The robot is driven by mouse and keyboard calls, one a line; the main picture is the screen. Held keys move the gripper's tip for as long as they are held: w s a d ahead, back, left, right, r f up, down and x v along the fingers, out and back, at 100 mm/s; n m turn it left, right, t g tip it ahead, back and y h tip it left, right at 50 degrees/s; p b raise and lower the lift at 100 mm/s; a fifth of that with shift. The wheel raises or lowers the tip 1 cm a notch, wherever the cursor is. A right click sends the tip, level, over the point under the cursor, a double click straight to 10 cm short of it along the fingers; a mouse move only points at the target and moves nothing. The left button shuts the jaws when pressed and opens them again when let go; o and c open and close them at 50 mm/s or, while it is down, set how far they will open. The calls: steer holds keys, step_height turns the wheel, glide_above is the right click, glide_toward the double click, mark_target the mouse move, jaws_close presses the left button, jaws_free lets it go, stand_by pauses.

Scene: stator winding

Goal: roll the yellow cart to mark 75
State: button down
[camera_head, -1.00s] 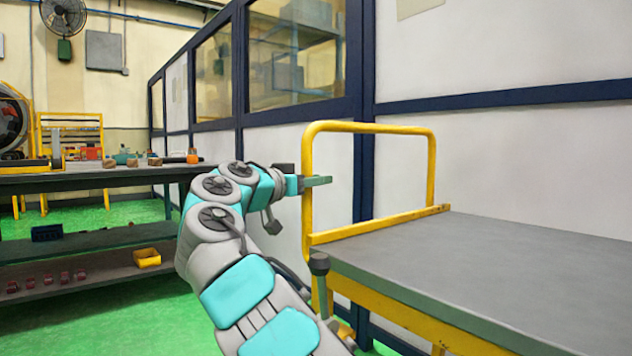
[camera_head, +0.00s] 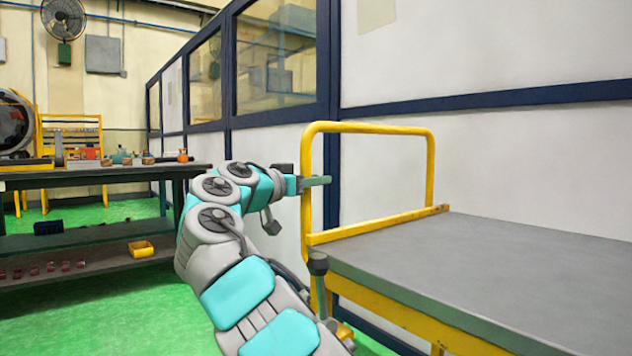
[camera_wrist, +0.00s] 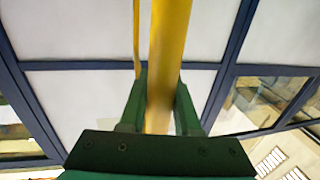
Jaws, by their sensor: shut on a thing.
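The yellow cart has a grey flat top (camera_head: 500,268) and a yellow tube handle (camera_head: 370,127) at its left end. It fills the right of the head view. My gripper (camera_head: 318,181) is at the left upright of the handle. In the wrist view the yellow upright (camera_wrist: 168,50) passes between the two green fingers (camera_wrist: 160,105), and they are shut on it. The cart's wheels and most of its lower frame are out of view or hidden by my arm. No mark 75 shows in either view.
A dark workbench (camera_head: 100,176) with small parts stands at the left, with a yellow bin (camera_head: 141,249) on its lower shelf. A white and blue panelled wall (camera_head: 480,99) runs close behind the cart. Green floor (camera_head: 120,310) is clear at the lower left.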

steer(key=shift+s+d, duration=0.1)
steer(key=shift+d, duration=0.1)
steer(key=c, duration=0.6)
jaws_free()
steer(key=shift+s, duration=0.1)
steer(key=v, duration=0.7)
steer(key=shift+s+a, duration=0.25)
steer(key=shift+a, duration=0.1)
